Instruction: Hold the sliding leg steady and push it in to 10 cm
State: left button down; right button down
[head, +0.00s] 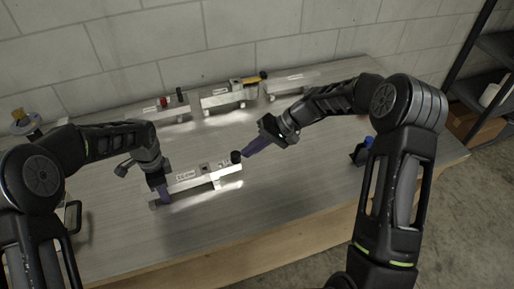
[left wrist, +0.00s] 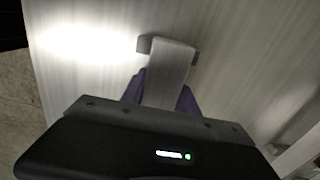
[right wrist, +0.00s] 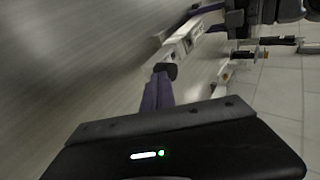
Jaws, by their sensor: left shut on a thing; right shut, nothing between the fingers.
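The sliding leg (head: 205,177) is a pale metal bar with a labelled face, lying across the middle of the table. A black round end piece (head: 236,157) is at its right end. My left gripper (head: 164,195) is shut on the left end of the leg assembly; in the left wrist view its purple fingers flank a flat grey metal piece (left wrist: 171,65). My right gripper (head: 245,153) is shut and empty, its purple fingertips at the black end piece. In the right wrist view the fingertips (right wrist: 160,80) sit right by the black end piece (right wrist: 167,69); whether they touch is unclear.
Several similar metal units stand along the back by the wall, one with red and black knobs (head: 170,101), one with a yellow-tipped part (head: 250,79). A small black and blue object (head: 362,151) lies at the right. The table front (head: 240,225) is clear.

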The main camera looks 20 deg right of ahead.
aim_at(233, 166)
jog(key=a, duration=0.6)
jog(key=shift+s, duration=0.2)
pick_arm(q)
jog(key=shift+d, duration=0.15)
pick_arm(e)
jog(key=shift+s, duration=0.1)
jog(key=d, duration=0.4)
jog(key=shift+s+d+r, duration=0.15)
jog(key=shift+s+d, duration=0.15)
jog(key=shift+d, duration=0.1)
jog(key=v, duration=0.9)
jog(key=shift+d+r, duration=0.2)
jog(key=shift+r, duration=0.05)
